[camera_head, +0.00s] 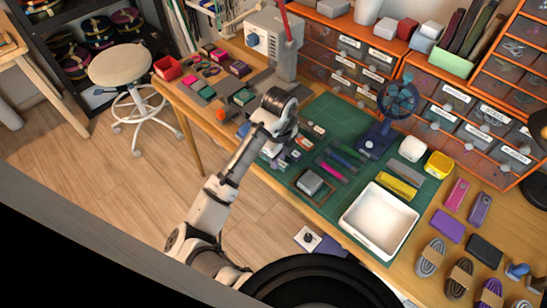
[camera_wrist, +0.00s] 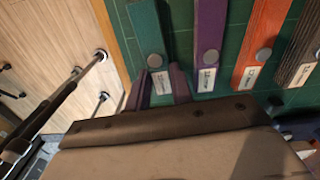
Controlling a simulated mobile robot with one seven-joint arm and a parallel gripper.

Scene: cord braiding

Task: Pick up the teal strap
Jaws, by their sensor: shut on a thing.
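The teal strap (camera_wrist: 146,25) lies at the upper left of the wrist view, with a metal stud and a white tag at its near end. My gripper (camera_wrist: 162,86) has its two purple-looking fingers on either side of that tagged end and is shut on it. The strap's far part runs out of the picture over the green mat (camera_wrist: 178,45). In the head view my gripper (camera_head: 277,150) is low at the mat's left edge; my arm hides the teal strap there.
To the right in the wrist view lie a purple strap (camera_wrist: 209,30), an orange strap (camera_wrist: 265,40) and a dark brown strap (camera_wrist: 305,45), close together. In the head view a white tray (camera_head: 379,222), a blue fan-like device (camera_head: 397,100) and a grey block (camera_head: 310,181) stand on the bench.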

